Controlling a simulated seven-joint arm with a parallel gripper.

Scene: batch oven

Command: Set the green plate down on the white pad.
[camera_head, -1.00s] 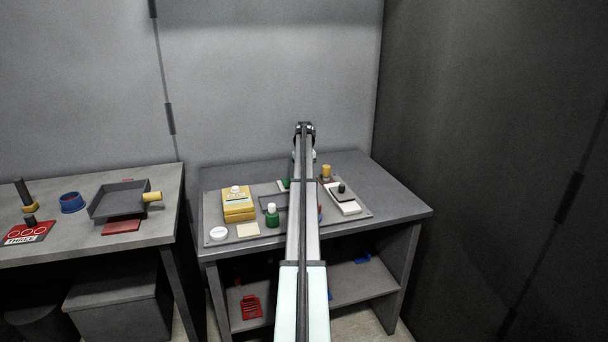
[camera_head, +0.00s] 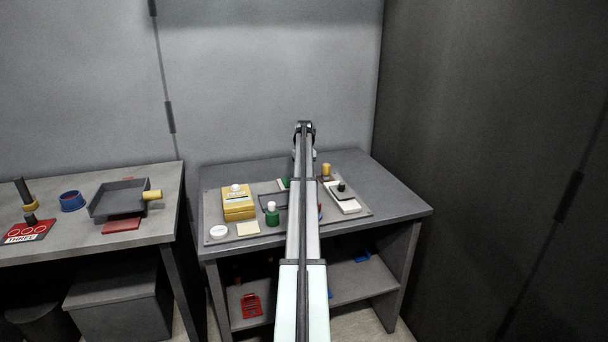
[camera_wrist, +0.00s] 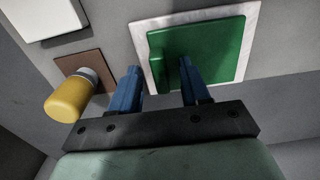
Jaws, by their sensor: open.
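The green plate (camera_wrist: 222,50) lies flat on the white pad (camera_wrist: 254,22) in the wrist view, with a white border showing around it. The plate has a raised green ridge along its left side. My gripper (camera_wrist: 158,72) is open, with its two blue fingers apart at the plate's lower left edge; the right finger overlaps the plate in the picture. In the head view my arm hides most of the plate and pad; only a bit of green (camera_head: 286,182) shows left of the arm.
A yellow-topped peg (camera_wrist: 70,98) stands on a brown square close left of my fingers. A white block (camera_wrist: 45,18) lies beyond it. In the head view a yellow box (camera_head: 239,207), a green bottle (camera_head: 272,217) and a black-knobbed plate (camera_head: 341,190) stand on the tray.

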